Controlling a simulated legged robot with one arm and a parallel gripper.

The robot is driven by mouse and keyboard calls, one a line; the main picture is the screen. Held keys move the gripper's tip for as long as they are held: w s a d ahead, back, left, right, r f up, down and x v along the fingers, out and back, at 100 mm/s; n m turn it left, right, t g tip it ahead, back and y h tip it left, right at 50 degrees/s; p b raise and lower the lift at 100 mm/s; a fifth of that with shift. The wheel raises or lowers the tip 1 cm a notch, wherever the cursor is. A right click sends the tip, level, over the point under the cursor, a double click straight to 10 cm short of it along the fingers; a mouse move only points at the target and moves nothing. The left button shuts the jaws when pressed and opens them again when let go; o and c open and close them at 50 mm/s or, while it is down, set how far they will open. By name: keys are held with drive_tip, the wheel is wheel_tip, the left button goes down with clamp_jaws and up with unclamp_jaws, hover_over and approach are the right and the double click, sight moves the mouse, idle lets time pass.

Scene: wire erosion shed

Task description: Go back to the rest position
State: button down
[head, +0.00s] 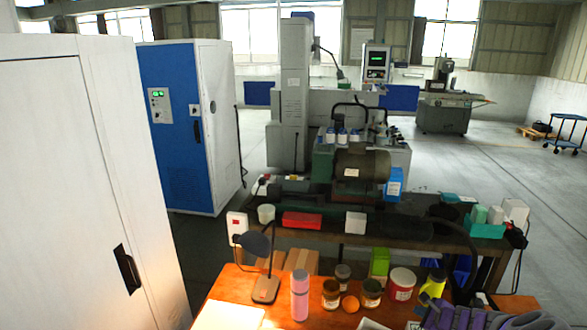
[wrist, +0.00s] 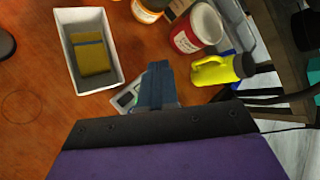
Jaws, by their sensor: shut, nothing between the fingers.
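My gripper (wrist: 157,86) shows in the wrist view as dark blue-grey fingers pressed together, with nothing between them. It is above the orange-brown table (wrist: 40,125), over a small pale flat object (wrist: 126,98) that it partly hides. A white open box (wrist: 66,76) holding a yellow block (wrist: 91,55) lies to its left. A yellow bottle (wrist: 212,70) with a dark cap lies to its right. In the head view my gripper (head: 436,314) is at the bottom right edge, beside the yellow bottle (head: 433,284).
A cluttered dark bench (head: 330,237) stands behind. A white cabinet (head: 75,180) closes off the left.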

drive_tip(key=w+a+r+n+y, duration=0.1)
drive_tip(key=a+r+n+y, duration=0.25)
drive_tip(key=a+r, duration=0.5)
drive_tip(key=a+r+n+y, duration=0.2)
drive_tip(key=a+r+n, duration=0.35)
drive_tip(key=a, duration=0.55)
drive_tip(key=s+a+r+n+g+y, duration=0.1)
drive_tip(key=s+a+r+n+g, duration=0.3)
drive_tip(key=a, duration=0.4)
drive_tip(key=s+a+r+n+g+y, duration=0.1)
drive_tip(key=s+a+r+n, duration=0.2)
drive_tip(key=s+a+r, duration=0.3)
drive_tip(key=s+a+n+g+h, duration=0.1)
drive_tip(key=s+a+n+g, duration=0.15)
drive_tip(key=s, duration=0.55)
drive_tip(key=s+a+n+g+h, duration=0.2)
drive_tip(key=s+a+n, duration=0.1)
drive_tip(key=s, duration=0.5)
drive_tip(key=s+d+f+n+g+h, duration=0.1)
drive_tip(key=s+d+h, duration=0.2)
drive_tip(key=s, duration=0.7)
drive_tip(key=s+d+f+n+g+h, duration=0.1)
drive_tip(key=s+d+n+h, duration=0.1)
drive_tip(key=s+d, duration=0.4)
drive_tip(key=s+h, duration=0.1)
drive_tip(key=s, duration=0.3)
drive_tip(key=shift+s+d, duration=0.25)
drive_tip(key=shift+d, duration=0.1)
